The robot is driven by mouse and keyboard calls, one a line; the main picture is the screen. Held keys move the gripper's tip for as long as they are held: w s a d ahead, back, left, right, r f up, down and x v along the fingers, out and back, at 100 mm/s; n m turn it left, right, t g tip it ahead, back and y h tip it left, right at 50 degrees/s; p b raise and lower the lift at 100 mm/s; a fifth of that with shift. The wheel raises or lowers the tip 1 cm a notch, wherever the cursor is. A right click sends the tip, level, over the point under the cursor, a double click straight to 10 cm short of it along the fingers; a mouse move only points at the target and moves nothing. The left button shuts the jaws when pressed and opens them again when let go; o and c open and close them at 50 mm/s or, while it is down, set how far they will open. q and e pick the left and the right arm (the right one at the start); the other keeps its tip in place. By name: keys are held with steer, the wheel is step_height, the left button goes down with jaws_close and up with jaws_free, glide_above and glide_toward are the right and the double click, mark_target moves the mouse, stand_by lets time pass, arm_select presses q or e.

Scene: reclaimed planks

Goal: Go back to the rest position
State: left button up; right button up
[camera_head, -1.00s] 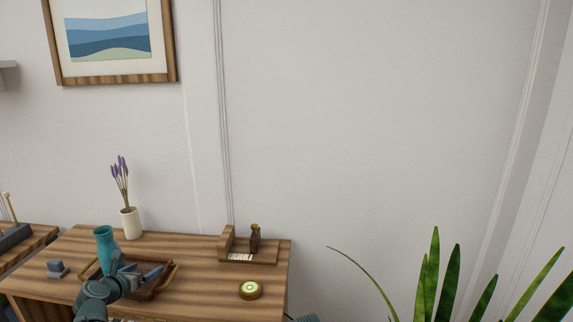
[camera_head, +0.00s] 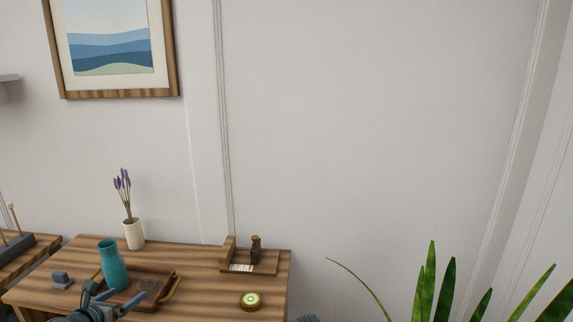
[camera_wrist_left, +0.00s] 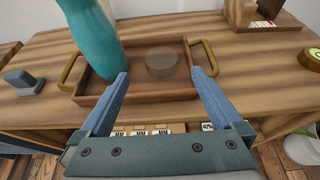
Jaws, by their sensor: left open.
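My left gripper (camera_head: 111,292) is low at the left of the head view, by the front of the wooden table. In the left wrist view its two fingers (camera_wrist_left: 160,76) are apart with nothing held between them. Beyond the fingertips is a wooden tray (camera_wrist_left: 150,95) with brass handles, also in the head view (camera_head: 158,284). A teal vase (camera_head: 112,266) stands upright in its left part, and the wrist view shows it too (camera_wrist_left: 92,38). My right gripper cannot be made out.
The wooden table (camera_head: 215,285) also holds a grey block (camera_head: 61,280), a cream vase with purple flowers (camera_head: 134,234), a wooden stand with a brown bottle (camera_head: 256,249) and a round brass item (camera_head: 251,301). A plant (camera_head: 430,290) stands at right.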

mark_target(147, 282)
arm_select(q)
steer(key=b+x, duration=0.2)
steer(key=x, duration=0.4)
steer(key=b+x, duration=0.1)
steer(key=x, duration=0.5)
steer(key=shift+s+f+b, duration=0.15)
steer(key=shift+f+b, duration=0.05)
steer(key=shift+b, duration=0.2)
steer(key=shift+f, duration=0.2)
arm_select(e)
step_height(147, 282, down, 5)
arm_select(q)
steer(key=r+p, duration=0.4)
steer(key=shift+s+r, duration=0.2)
steer(key=shift+r, duration=0.1)
steer(key=s+a+r+p, duration=0.1)
steer(key=s, duration=1.5)
step_height(147, 282, up, 7)
steer(key=w+d+p, duration=0.1)
steer(key=w+p, duration=0.2)
steer(key=p, duration=0.4)
steer(key=shift+d+n+y, duration=0.3)
arm_select(e)
step_height(147, 282, up, 12)
steer(key=shift+r, duration=0.25)
arm_select(q)
steer(key=shift+f, duration=0.1)
